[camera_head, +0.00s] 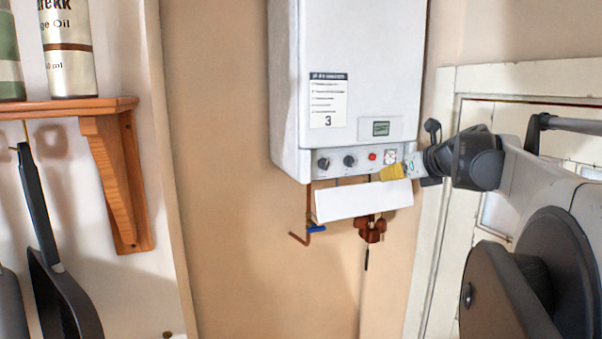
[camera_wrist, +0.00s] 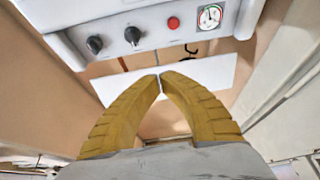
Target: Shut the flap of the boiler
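The white boiler (camera_head: 350,80) hangs on the wall in the head view. Its flap (camera_head: 362,200) is a white panel hanging down and open below the control panel, which leaves the knobs uncovered. The flap also shows in the wrist view (camera_wrist: 208,72), behind my fingertips. My gripper (camera_head: 392,173) is at the boiler's lower right, in front of the control panel's bottom edge near the flap's upper right. In the wrist view its two yellow fingers (camera_wrist: 160,84) meet at the tips with nothing between them. I cannot tell whether they touch the flap.
The control panel has dark knobs (camera_wrist: 133,36), a red button (camera_wrist: 173,23) and a gauge (camera_wrist: 210,16). Copper pipe with a blue valve (camera_head: 316,229) and a brown fitting (camera_head: 371,230) sit below. A wooden shelf (camera_head: 105,104) is at left, a white door frame (camera_head: 440,150) at right.

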